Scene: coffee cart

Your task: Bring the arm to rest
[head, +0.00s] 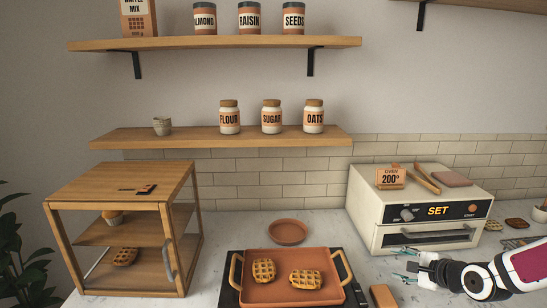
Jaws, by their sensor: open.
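My gripper (408,266) is at the lower right in the head view, in front of the cream oven (420,215). Its fingers point left and are apart, with nothing seen between them. My white, black and red arm reaches in from the right edge. The oven's door is shut, and its front shows the word SET.
An orange tray (290,292) with two waffles stands on a dark base left of my gripper. A tan block (382,296) lies just below the gripper. A wooden cabinet (125,190) stands at left. Two wall shelves hold jars. Some counter between cabinet and tray is clear.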

